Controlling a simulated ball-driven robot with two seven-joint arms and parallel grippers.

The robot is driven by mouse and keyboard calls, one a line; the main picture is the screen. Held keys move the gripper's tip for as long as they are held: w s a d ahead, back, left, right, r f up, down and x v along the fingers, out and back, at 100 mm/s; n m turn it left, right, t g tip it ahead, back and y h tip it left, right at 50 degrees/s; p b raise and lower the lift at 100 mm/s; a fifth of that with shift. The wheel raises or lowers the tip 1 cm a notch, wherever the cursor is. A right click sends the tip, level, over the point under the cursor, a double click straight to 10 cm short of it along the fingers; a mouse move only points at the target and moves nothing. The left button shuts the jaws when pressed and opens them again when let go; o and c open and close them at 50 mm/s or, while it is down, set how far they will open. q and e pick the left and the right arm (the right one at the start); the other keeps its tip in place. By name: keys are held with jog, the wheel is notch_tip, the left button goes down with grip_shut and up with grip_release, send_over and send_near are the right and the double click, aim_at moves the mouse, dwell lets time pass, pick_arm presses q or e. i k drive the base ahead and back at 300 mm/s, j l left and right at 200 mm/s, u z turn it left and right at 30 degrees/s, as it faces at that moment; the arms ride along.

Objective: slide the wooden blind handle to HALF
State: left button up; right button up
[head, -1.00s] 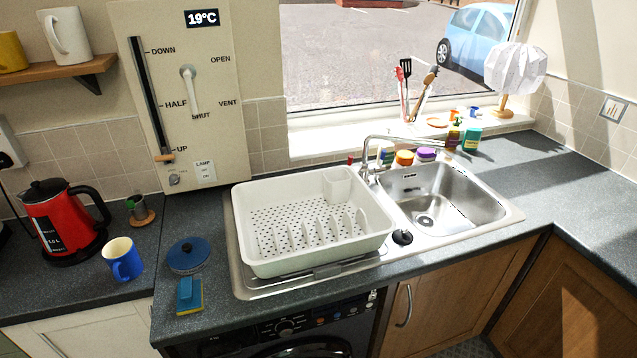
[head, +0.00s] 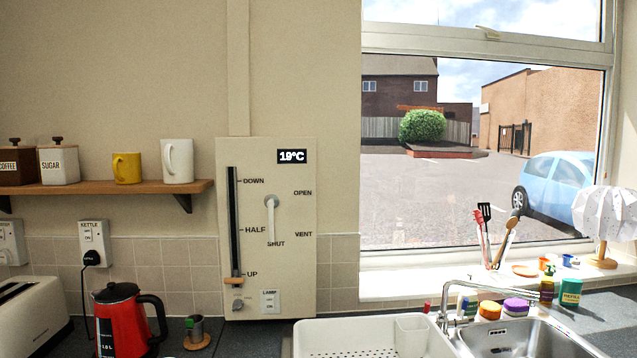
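The wooden blind handle (head: 233,280) is at the low end of the dark vertical slot (head: 234,222), a little below the UP mark. The slot is on a cream panel (head: 300,225) on the wall, labelled DOWN at the top, HALF in the middle and UP near the bottom. Right of the slot, a white lever (head: 271,218) hangs straight down toward SHUT, with OPEN and VENT marked beside it. A knob and a LAMP switch (head: 270,301) are at the panel's bottom. Neither of my grippers is in the head view.
Below the panel are a red kettle (head: 121,322) and a white dish rack (head: 345,340). A shelf (head: 110,188) with mugs and canisters is at the left. A tap (head: 445,308), sink and window sill are at the right. The wall before the panel is unobstructed.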

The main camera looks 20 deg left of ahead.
aim_at(235, 280)
jog(key=u, duration=1.3)
